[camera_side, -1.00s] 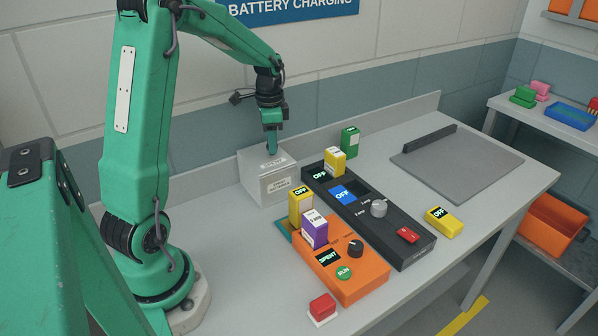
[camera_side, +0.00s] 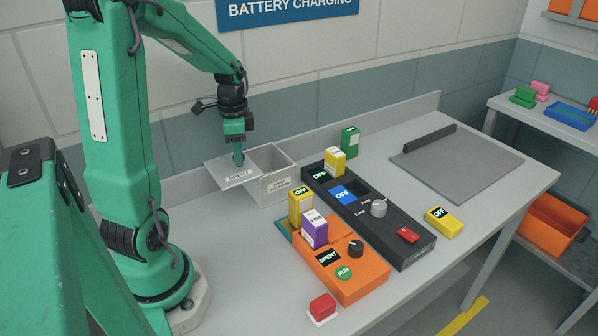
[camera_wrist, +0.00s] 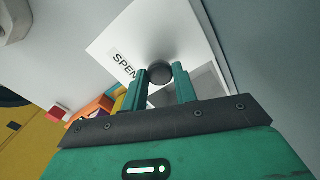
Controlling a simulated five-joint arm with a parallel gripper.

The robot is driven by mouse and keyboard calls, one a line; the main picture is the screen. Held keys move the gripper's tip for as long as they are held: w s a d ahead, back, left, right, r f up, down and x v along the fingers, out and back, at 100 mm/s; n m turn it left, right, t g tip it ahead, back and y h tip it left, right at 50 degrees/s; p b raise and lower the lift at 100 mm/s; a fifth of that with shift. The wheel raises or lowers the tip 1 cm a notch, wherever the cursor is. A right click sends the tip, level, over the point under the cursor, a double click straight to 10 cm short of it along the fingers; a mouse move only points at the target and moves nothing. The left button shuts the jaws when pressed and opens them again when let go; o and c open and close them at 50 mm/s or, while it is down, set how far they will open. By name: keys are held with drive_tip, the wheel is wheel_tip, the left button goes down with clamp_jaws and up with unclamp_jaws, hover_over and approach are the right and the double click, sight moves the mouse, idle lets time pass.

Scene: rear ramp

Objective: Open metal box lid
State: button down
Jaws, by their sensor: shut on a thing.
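The grey metal box (camera_side: 268,188) stands on the bench at the back left, with a label on its front. Its flat lid (camera_side: 226,172), marked "SPENT", lies shifted to the left, so the right part of the box top is uncovered. My gripper (camera_side: 238,158) points down over the lid. In the wrist view, its two green fingers (camera_wrist: 160,80) are shut on a round dark knob (camera_wrist: 160,73) on the white lid (camera_wrist: 120,45). The inside of the box shows only in part.
An orange unit (camera_side: 345,275) and a black charger (camera_side: 385,230) with upright batteries stand right of the box. A red button (camera_side: 322,306) is at the front. A yellow battery (camera_side: 444,222) and a grey mat (camera_side: 455,165) lie farther right. The wall is close behind.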

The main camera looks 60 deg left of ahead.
drive_tip(key=shift+s+r, duration=0.1)
drive_tip(key=shift+s, duration=0.55)
drive_tip(key=c, duration=1.1)
unclamp_jaws()
drive_tip(key=shift+r, duration=3.9)
drive_tip(key=shift+d, duration=0.1)
